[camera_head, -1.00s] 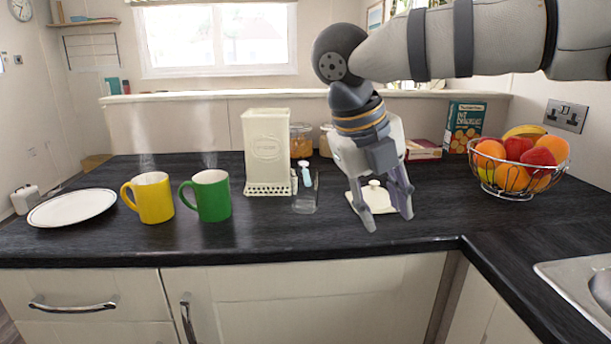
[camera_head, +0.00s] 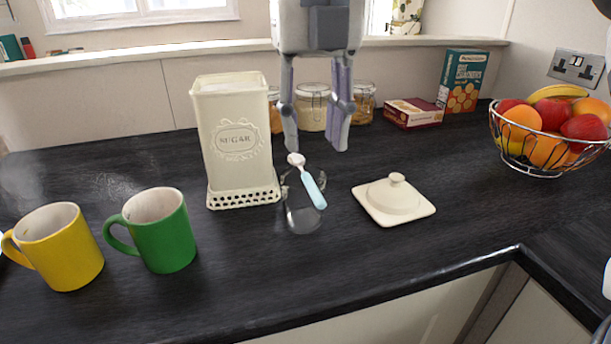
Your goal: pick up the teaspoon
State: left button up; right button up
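The teaspoon (camera_head: 314,191) has a light blue handle and a pale bowl end. It is tilted, with the bowl end up and to the left. It shows at a small clear glass (camera_head: 303,219) beside the sugar canister; I cannot tell whether it is inside the glass or behind it. My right gripper (camera_head: 314,147) points down with its two fingers apart and nothing between them. Its fingertips appear just above the teaspoon in the picture and are not touching it. My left gripper is not in view.
The cream sugar canister (camera_head: 236,150) stands left of the glass, its white lid (camera_head: 394,198) lies to the right. Green (camera_head: 166,236) and yellow (camera_head: 62,247) mugs are at left front. Jars (camera_head: 312,108) stand behind, a fruit basket (camera_head: 545,150) at right.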

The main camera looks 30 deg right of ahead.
aim_at(311, 183)
jog(key=f, duration=0.4)
jog(key=w+f, duration=0.1)
jog(key=f, duration=0.2)
jog(key=shift+d, duration=0.15)
jog(key=shift+r, duration=0.1)
grip_shut()
